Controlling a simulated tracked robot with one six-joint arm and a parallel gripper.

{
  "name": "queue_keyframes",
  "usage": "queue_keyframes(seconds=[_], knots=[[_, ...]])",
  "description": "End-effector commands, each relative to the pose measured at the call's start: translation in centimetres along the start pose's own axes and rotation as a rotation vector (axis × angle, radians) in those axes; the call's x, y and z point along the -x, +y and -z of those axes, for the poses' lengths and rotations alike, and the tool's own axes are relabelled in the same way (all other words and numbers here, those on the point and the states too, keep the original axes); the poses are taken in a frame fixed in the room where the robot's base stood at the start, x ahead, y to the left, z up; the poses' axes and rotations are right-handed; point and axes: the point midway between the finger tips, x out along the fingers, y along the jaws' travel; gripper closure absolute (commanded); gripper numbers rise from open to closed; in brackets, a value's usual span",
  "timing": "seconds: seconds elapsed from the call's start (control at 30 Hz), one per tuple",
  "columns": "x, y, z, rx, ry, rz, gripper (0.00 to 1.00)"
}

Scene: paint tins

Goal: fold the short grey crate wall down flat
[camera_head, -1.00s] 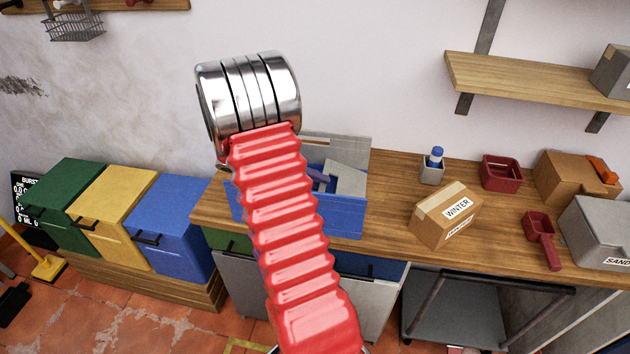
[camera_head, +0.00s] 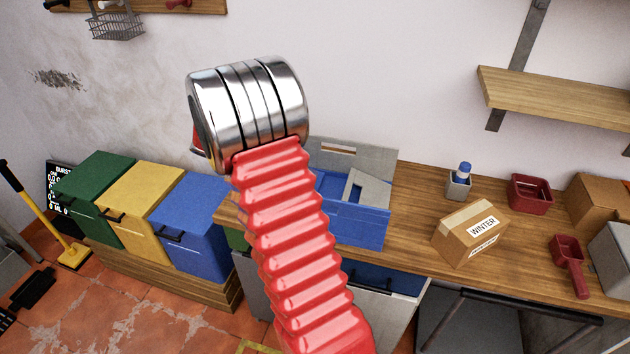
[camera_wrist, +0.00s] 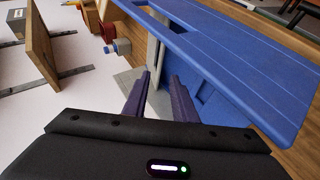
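The blue crate (camera_head: 358,226) stands on the wooden bench, with a tall grey wall (camera_head: 375,160) up along its back. The short grey wall (camera_head: 370,188) at its right end is tilted inward, not flat. In the wrist view a grey panel (camera_wrist: 155,48), seemingly this short wall, lies just beyond my fingertips, beside the crate's blue side (camera_wrist: 225,60). My gripper (camera_wrist: 159,78) is open, its two dark purple fingers apart with nothing clearly between them. I cannot tell whether a finger touches the panel. My red arm hides the gripper and the crate's left part in the head view.
Clear bench top lies between crate and box.

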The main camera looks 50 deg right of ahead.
Motion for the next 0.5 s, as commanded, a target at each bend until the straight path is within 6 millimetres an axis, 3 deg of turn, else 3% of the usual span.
queue_keyframes(seconds=[0.1, 0.4, 0.5], knots=[[0.90, -0.04, 0.04, 0.001, 0.002, 0.001, 0.75], [1.06, -0.02, 0.01, 0.000, 0.001, 0.001, 0.75], [1.10, 0.01, 0.00, 0.001, 0.001, 0.002, 0.82]])
